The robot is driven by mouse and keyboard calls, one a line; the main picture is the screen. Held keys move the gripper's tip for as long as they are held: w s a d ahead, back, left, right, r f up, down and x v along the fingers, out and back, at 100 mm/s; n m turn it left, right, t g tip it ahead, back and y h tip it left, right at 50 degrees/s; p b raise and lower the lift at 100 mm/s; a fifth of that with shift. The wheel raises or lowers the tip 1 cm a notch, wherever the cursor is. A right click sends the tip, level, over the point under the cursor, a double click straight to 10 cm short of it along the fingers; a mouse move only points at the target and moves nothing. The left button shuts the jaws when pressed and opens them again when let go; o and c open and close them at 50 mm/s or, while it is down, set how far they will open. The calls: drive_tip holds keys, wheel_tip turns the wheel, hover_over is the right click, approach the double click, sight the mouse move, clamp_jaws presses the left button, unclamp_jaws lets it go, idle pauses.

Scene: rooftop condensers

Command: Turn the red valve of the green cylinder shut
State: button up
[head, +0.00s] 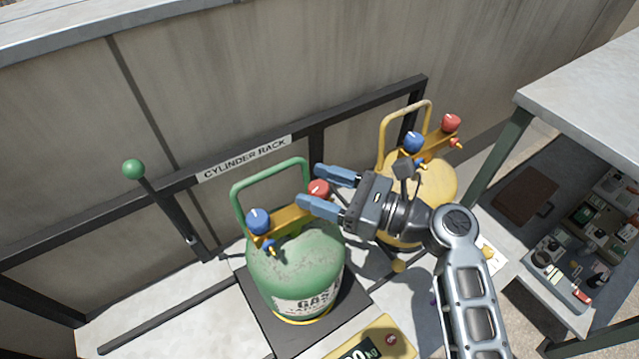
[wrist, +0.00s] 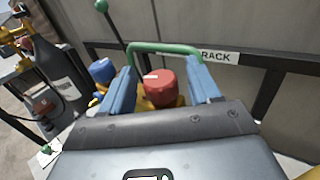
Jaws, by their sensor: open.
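The green cylinder (head: 296,268) stands upright on a dark plate in front of the rack. On top it has a green handle hoop (head: 270,166), a brass bar, a blue valve (head: 258,220) and a red valve (head: 318,188). My gripper (head: 309,184) is open, with its two blue fingers at the red valve. In the wrist view the red valve (wrist: 160,88) lies between the two fingers, with a visible gap on each side. A white mark shows on the valve's top. Whether the fingertips reach past the valve is hard to tell.
A yellow cylinder (head: 438,183) with its own blue and red valves stands close behind my gripper. A green-knobbed lever (head: 134,169) rises at left. The black rack (head: 318,140) runs along the wall. A scale display (head: 360,347) sits in front, and a grey table (head: 590,90) at right.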

drive_tip(key=shift+w+a, duration=0.1)
drive_tip(key=shift+a, duration=0.15)
drive_tip(key=c, duration=1)
drive_tip(key=shift+o, duration=0.2)
drive_tip(key=shift+t+p, duration=0.3)
drive_tip(key=shift+p, duration=0.05)
